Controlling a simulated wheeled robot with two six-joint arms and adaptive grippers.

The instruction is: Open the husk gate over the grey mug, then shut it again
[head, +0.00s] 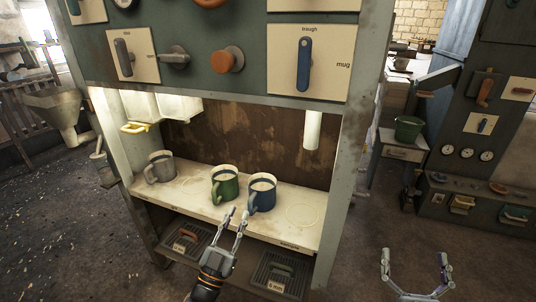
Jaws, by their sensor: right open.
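The grey mug (161,167) stands upright at the left end of the pale shelf (200,193). Above it, a yellow handle (134,127) sits at the lower edge of a white chute (140,106). I see no label saying husk, and cannot tell whether the gate is open or shut. My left gripper (237,213) is open and empty in front of the shelf, right of the grey mug and just below the green and blue mugs. My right gripper (414,262) is open and empty over the floor at lower right, well away from the cabinet.
A green mug (225,187) and a blue mug (262,194) stand mid-shelf. The upper panel has a grey lever (123,57), an orange knob (229,60) and an upright blue lever (304,64) labelled trough and mug. Dark grated trays (283,275) lie below. The shelf's right end is clear.

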